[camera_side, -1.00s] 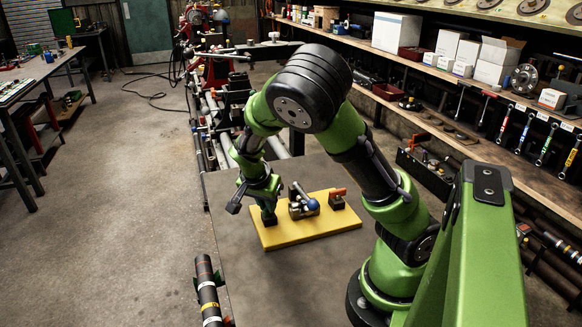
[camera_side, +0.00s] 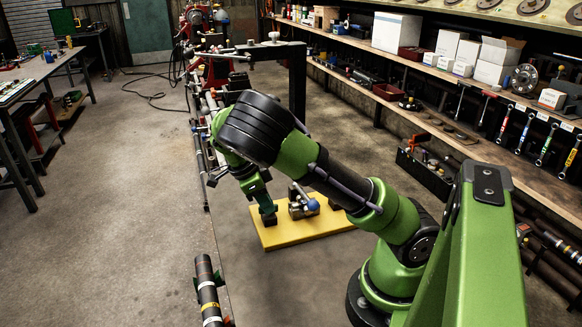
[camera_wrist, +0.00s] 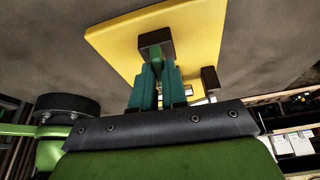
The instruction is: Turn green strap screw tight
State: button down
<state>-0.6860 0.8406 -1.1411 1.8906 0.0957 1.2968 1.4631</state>
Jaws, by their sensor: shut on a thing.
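The green strap screw (camera_wrist: 156,58) stands on a dark block at one end of the yellow board (camera_wrist: 208,48). In the wrist view my gripper (camera_wrist: 157,72) has its two teal fingers shut on the green screw, one on each side. In the side view my gripper (camera_side: 262,205) points down at the dark block (camera_side: 269,219) on the left end of the yellow board (camera_side: 290,236). The screw itself is hard to make out there. How tight it is cannot be told.
A grey metal fixture with a blue ball (camera_side: 313,205) stands beside my gripper on the board. A long shelf (camera_side: 440,130) runs along the right.

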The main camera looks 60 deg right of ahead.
jog(key=m+y, duration=0.1)
jog(key=m, duration=0.1)
jog(key=m+y, duration=0.1)
jog(key=m, duration=0.2)
jog(key=shift+w+d+f+m+g, duration=0.1)
jog(key=shift+m+g, duration=0.2)
jog(key=shift+g, duration=0.1)
dwell(0.3)
jog(key=c, duration=1.2)
grip_release()
jog(key=shift+o, duration=0.2)
jog(key=v, duration=1.7)
jog(key=shift+d, duration=0.1)
